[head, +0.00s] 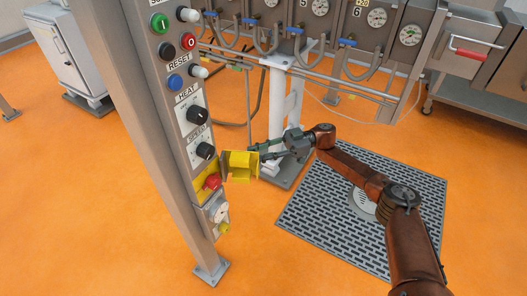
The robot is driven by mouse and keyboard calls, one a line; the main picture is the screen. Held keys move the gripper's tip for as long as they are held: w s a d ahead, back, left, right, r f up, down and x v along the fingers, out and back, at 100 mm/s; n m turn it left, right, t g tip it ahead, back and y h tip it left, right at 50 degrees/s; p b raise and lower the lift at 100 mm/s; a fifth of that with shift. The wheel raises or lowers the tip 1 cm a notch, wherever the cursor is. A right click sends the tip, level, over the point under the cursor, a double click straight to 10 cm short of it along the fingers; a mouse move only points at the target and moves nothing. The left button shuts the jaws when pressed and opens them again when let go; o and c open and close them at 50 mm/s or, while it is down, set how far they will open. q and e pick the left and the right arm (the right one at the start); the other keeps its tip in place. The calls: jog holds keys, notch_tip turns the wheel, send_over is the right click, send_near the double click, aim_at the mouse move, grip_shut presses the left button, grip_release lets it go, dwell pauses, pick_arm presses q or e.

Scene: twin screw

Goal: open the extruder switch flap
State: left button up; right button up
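The yellow switch flap (241,166) is on the lower part of the grey control column. It stands swung out to the right of the column, and the red button (213,181) on its yellow housing (200,190) is exposed. My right gripper (259,151) is at the upper right edge of the flap, with its fingers pointing left. I cannot tell whether the fingers touch the flap or how far apart they are. My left gripper is not in view.
The control column (133,120) carries knobs and buttons above the flap. A white post (279,110) stands behind my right gripper, under pipes and gauges. A floor grate (330,215) lies below my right arm. The orange floor in front is clear.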

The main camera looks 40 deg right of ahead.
jog(key=v, duration=1.1)
jog(key=shift+d, duration=0.4)
jog(key=shift+s, duration=0.1)
